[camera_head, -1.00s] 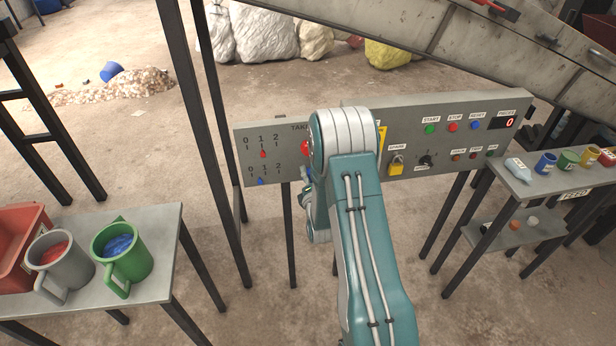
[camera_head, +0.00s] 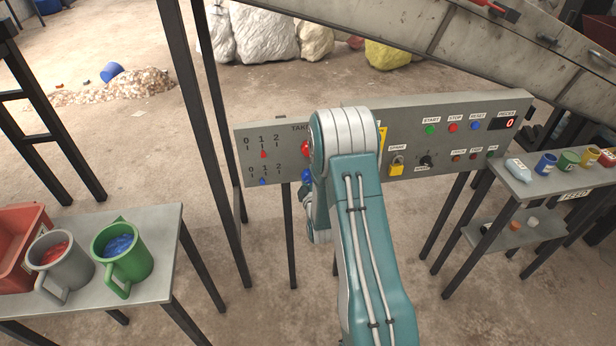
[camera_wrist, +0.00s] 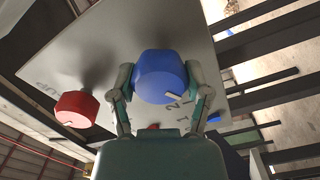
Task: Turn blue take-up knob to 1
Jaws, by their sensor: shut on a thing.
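The blue take-up knob (camera_wrist: 160,80) sits between the two fingers of my gripper (camera_wrist: 159,75) in the wrist view, one finger against each side. A pale line marks its face near a printed 2. In the head view the blue knob (camera_head: 306,176) shows just left of my arm, which hides most of my gripper. On the lower 0-1-2 scale of the grey panel (camera_head: 350,165), the small blue marker (camera_head: 263,181) stands about under the 1.
The red knob (camera_wrist: 76,108) is beside my gripper in the wrist view. A small red marker (camera_head: 263,154) is under the 1 of the upper scale. A padlock (camera_head: 396,166) hangs to the right of my arm. A table with mugs (camera_head: 170,270) stands at left.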

